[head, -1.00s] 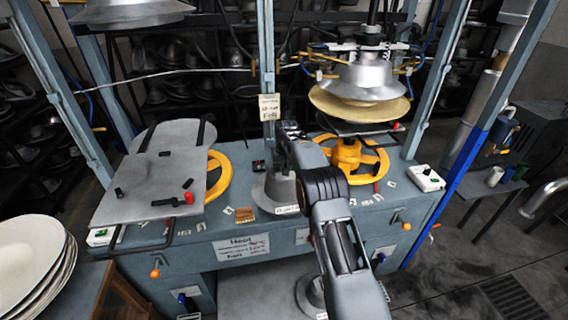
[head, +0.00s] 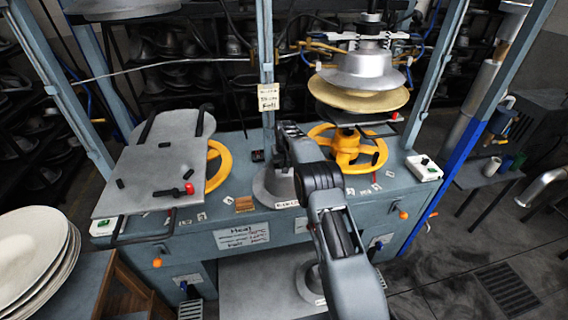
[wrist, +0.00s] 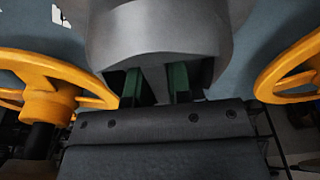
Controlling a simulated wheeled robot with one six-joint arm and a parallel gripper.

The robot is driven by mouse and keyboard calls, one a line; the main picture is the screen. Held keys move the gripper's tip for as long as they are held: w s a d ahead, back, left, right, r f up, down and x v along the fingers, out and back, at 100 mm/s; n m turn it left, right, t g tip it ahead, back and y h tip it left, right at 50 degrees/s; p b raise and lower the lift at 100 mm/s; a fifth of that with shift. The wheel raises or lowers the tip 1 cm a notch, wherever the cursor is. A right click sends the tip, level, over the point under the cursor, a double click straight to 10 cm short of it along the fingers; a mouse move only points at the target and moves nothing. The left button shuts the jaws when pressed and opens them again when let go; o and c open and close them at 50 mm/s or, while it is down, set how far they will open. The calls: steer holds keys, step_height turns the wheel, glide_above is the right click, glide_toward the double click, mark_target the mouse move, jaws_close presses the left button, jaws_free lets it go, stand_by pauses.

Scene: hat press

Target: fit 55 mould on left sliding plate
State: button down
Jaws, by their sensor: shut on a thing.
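A grey metal mould (head: 268,187) with a small label at its foot stands on the middle of the blue-grey bench, partly behind my arm. The label is too small to read. In the wrist view my gripper (wrist: 157,85) is shut on this mould (wrist: 160,35), its green-padded fingers at the mould's near edge. In the head view my arm hides the fingertips. I cannot tell whether the mould is clear of the bench. The left sliding plate (head: 140,182) is a flat grey sheet at the left, with black pegs and a red-tipped handle; no mould is on it.
Yellow handwheels stand left (head: 218,165) and right (head: 345,150) of the mould. Blue-grey posts (head: 266,60) rise from the bench. A second mould (head: 308,284) sits on the lower shelf. The right press holds a tan hat form (head: 358,97). White plates (head: 35,260) are stacked at lower left.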

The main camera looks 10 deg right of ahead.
steer(key=shift+w, duration=0.1)
steer(key=c, duration=1)
jaws_free()
steer(key=shift+f, duration=0.1)
steer(key=shift+c, duration=0.2)
